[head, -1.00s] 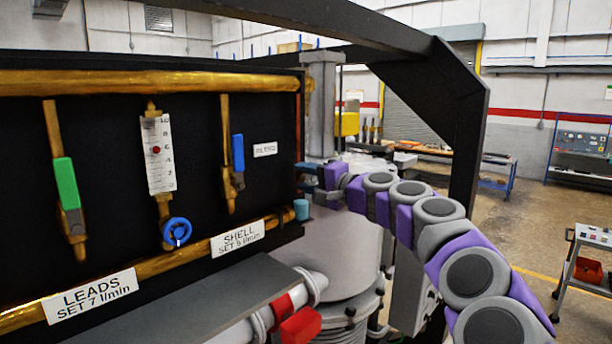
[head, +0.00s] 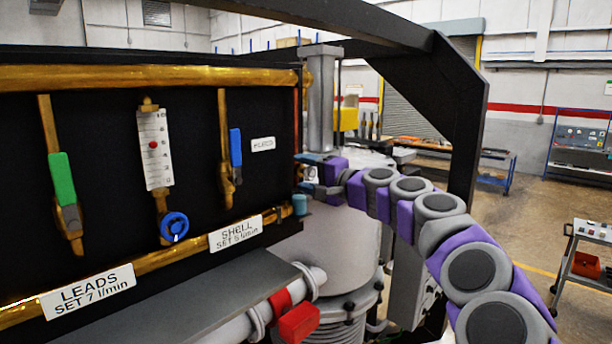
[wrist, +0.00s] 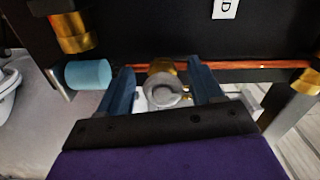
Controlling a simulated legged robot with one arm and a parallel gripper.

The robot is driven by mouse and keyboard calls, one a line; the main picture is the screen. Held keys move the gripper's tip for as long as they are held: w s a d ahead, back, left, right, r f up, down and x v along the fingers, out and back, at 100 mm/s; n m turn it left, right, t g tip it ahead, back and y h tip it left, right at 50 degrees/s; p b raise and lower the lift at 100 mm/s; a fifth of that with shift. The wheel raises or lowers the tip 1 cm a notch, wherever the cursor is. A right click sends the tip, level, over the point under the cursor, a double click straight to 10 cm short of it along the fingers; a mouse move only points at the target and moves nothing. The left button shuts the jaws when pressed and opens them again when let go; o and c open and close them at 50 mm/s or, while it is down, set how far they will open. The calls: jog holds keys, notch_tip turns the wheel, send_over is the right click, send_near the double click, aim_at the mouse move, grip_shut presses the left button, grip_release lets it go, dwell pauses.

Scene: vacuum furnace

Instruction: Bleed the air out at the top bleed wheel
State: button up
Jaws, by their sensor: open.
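My gripper (head: 309,172) is at the right edge of the black panel, near a small label that is hard to read. In the wrist view its two blue fingers (wrist: 160,74) are spread apart. A round grey wheel-like part (wrist: 162,90) with brass behind it shows between them, probably the bleed wheel. The fingers lie on either side of it, with gaps visible; I see no grip on it. In the head view my gripper hides this part.
A teal cylinder (wrist: 88,74) lies just left of the fingers; it also shows below my gripper in the head view (head: 300,204). The panel carries a green lever (head: 62,180), a blue lever (head: 235,147) and a blue handwheel (head: 174,227). A black frame post stands behind my arm.

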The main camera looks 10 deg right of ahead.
jog(key=b+v, duration=0.3)
jog(key=v, duration=1.4)
jog(key=shift+d+b, duration=0.15)
jog(key=shift+b, duration=0.15)
jog(key=shift+w, duration=0.15)
